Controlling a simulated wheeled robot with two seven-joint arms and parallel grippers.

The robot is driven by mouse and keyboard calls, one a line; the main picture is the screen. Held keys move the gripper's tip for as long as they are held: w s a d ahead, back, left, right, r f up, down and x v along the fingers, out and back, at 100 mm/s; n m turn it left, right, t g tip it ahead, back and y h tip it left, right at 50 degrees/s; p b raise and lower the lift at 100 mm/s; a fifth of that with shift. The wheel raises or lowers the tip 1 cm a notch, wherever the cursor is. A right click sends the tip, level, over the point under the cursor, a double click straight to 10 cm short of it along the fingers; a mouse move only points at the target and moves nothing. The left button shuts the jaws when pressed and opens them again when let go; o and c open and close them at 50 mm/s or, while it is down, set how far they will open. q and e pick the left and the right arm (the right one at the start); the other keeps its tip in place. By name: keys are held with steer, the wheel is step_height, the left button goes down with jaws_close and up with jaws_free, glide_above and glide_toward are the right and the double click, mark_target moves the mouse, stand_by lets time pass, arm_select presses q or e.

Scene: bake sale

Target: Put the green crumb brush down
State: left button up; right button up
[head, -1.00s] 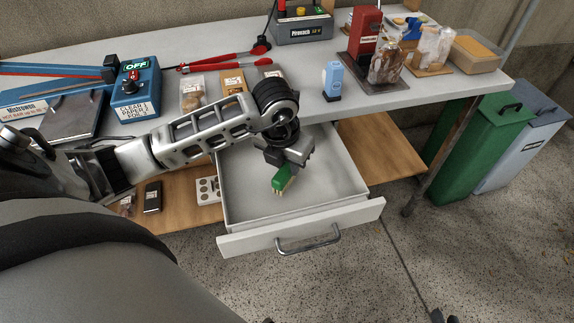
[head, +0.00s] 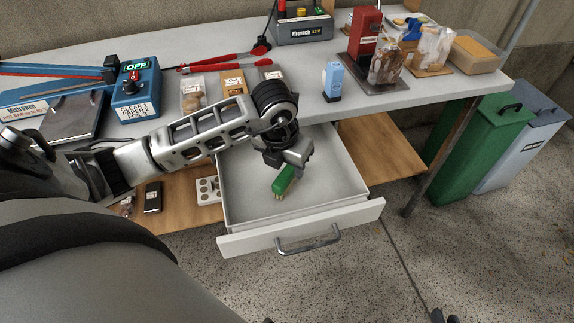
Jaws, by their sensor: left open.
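The green crumb brush (head: 283,181) is inside the open white drawer (head: 235,205), its pale bristles pointing down toward the drawer floor. My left gripper (head: 290,161) is open right above the brush's upper end. Whether the fingers still touch the brush is hard to tell, since the gripper covers that end. Dark tips at the bottom edge look like my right gripper (head: 445,317), mostly cut off by the frame.
The table above holds a blue OFF box (head: 136,95), red-handled tongs (head: 215,63), bagged goods and a small blue bottle (head: 333,80). A green bin (head: 480,140) stands right. The drawer floor around the brush is clear.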

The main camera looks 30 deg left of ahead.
mark_target(281, 179)
arm_select(q)
step_height(281, 179, up, 11)
steer(key=s, duration=0.2)
steer(key=shift+f+p, duration=0.2)
steer(key=shift+p, duration=0.1)
arm_select(e)
steer(key=shift+s+f, duration=0.1)
arm_select(q)
steer(key=shift+s+d, duration=0.1)
